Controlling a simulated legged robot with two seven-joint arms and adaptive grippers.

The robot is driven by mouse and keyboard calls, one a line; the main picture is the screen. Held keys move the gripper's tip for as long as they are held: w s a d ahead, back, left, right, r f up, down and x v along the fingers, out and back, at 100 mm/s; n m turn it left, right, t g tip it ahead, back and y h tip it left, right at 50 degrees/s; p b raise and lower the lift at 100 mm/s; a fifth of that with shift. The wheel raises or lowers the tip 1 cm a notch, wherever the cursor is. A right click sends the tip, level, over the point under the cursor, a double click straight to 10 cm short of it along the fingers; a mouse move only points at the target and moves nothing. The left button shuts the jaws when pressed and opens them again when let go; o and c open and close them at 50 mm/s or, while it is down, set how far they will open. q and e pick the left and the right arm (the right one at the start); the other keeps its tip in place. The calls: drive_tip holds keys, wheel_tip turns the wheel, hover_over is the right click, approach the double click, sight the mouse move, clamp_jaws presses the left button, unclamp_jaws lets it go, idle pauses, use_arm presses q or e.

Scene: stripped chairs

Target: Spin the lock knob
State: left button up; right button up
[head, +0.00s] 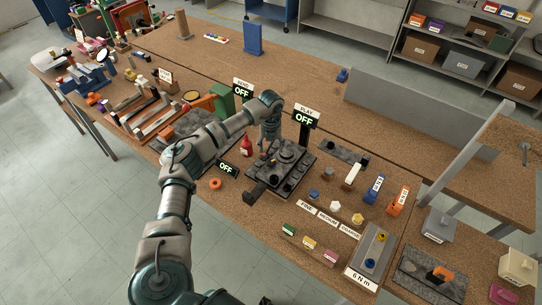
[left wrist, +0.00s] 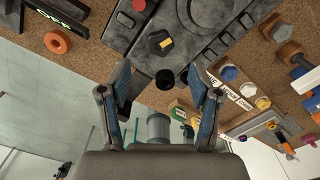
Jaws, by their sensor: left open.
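A dark panel (head: 268,183) lies on the brown workbench, with a large round dial, a row of keys and several knobs. In the left wrist view the panel (left wrist: 130,55) shows a dark faceted knob (left wrist: 160,42) with a yellow mark, and a black round knob (left wrist: 165,78) nearer me. I cannot tell for sure which of them is the lock knob. My left gripper (head: 266,144) is above the panel's far side in the head view. In the left wrist view its open fingers (left wrist: 162,72) stand either side of the black knob, with nothing held. My right gripper is out of view.
Signs reading OFF, one on a post (head: 304,118), stand around the panel. Colored bolts and labelled blocks (head: 309,243) lie to the right. Bare bench shows at the front left.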

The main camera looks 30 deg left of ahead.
use_arm(q)
wheel_tip(320, 180, up, 4)
drive_tip(key=shift+r, duration=0.2)
idle(0.5)
